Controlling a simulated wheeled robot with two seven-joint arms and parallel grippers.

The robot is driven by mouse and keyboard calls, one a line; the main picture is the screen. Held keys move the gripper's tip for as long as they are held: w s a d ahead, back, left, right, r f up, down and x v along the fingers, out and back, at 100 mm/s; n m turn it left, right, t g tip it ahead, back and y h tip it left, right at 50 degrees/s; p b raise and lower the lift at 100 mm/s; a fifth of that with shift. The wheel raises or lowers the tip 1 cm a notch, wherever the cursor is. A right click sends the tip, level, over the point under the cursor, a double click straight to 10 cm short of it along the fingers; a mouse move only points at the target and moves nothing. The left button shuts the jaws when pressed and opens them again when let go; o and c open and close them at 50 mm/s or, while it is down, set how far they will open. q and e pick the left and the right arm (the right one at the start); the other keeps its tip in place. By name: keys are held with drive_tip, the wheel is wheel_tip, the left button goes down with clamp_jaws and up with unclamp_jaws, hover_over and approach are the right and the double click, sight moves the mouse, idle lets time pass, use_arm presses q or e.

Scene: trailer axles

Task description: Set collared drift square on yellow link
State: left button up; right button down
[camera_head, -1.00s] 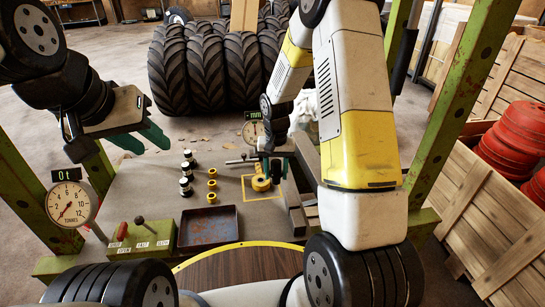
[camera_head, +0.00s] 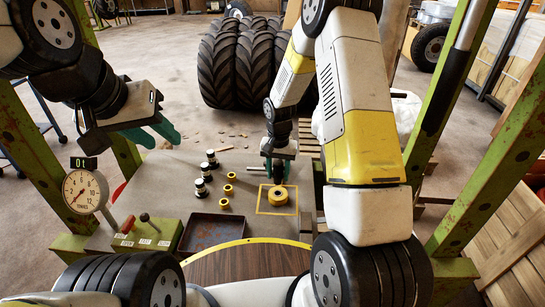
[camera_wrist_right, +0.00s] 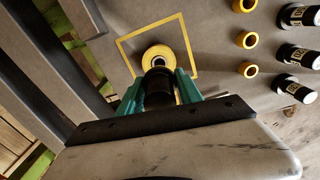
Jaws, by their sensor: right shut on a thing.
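The yellow link (camera_head: 278,198) lies flat inside a yellow square outline on the grey table; it also shows in the right wrist view (camera_wrist_right: 158,53). My right gripper (camera_head: 279,172) is over the link, its teal fingers shut on a black drift (camera_wrist_right: 158,88). The drift's far end overlaps the link in the wrist view; I cannot tell whether they touch. A bit of yellow shows beside the drift between the fingers, but its collar is not clear. My left gripper (camera_head: 154,132) is open and empty, above the table's left back edge.
Three black drifts with pale bands (camera_head: 205,170) stand left of three yellow rings (camera_head: 230,177). A dark tray (camera_head: 210,232), a green lever box (camera_head: 147,234) and a dial gauge (camera_head: 85,191) are nearer. Green posts (camera_head: 478,207) flank the table.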

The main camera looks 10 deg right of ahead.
sight(278, 183)
drive_tip(key=shift+f, duration=2.4)
drive_tip(key=shift+f, duration=0.35)
drive_tip(key=c, duration=0.7)
unclamp_jaws()
drive_tip(key=shift+r, duration=3.95)
